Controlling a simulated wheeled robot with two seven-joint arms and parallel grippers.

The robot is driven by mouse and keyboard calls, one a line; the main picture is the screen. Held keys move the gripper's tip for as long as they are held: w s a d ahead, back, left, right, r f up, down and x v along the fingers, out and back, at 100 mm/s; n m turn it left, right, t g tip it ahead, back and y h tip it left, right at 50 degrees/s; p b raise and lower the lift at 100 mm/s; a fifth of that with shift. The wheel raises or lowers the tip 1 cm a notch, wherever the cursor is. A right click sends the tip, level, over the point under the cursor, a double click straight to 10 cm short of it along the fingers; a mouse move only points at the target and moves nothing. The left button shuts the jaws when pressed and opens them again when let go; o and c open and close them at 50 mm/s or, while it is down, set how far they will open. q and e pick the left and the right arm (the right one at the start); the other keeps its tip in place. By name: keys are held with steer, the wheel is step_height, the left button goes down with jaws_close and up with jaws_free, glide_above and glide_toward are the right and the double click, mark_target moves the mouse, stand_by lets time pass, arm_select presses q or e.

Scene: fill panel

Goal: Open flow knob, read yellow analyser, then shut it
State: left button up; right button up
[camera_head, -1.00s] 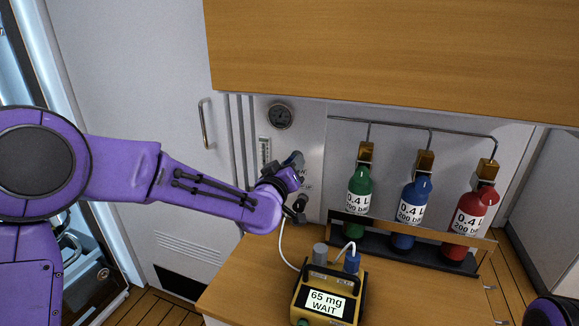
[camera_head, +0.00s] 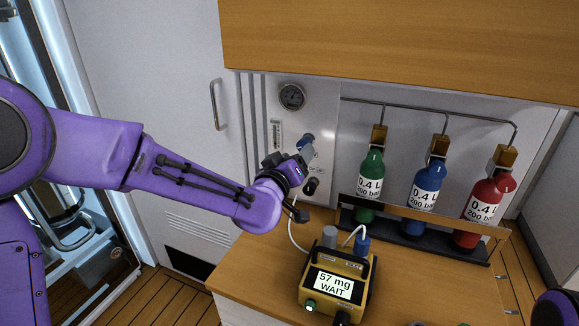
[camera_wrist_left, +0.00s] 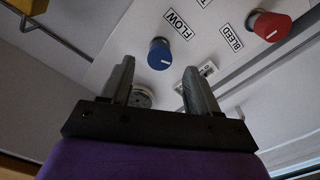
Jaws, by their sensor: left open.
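The blue flow knob (camera_wrist_left: 160,54) with a white line is on the white panel (camera_head: 318,105), beside the FLOW label, in the left wrist view. My left gripper (camera_wrist_left: 158,80) is open, its two fingers apart below the knob in that view and not closed on it. In the head view the left gripper (camera_head: 308,168) is at the panel, and the blue knob (camera_head: 307,140) shows just past it. The yellow analyser (camera_head: 335,285) stands on the wooden bench and its screen reads "57 mg WAIT". My right gripper is not in view.
A red knob (camera_wrist_left: 271,26) sits by the BLEED label. A gauge (camera_head: 291,96) is above on the panel. Green (camera_head: 368,185), blue (camera_head: 424,190) and red (camera_head: 488,205) bottles stand in a rack right of the panel. A wooden cabinet (camera_head: 400,45) overhangs.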

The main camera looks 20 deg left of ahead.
arm_select(q)
steer(key=s, duration=0.5)
steer(key=shift+s+a, duration=0.15)
steer(key=shift+s, duration=0.2)
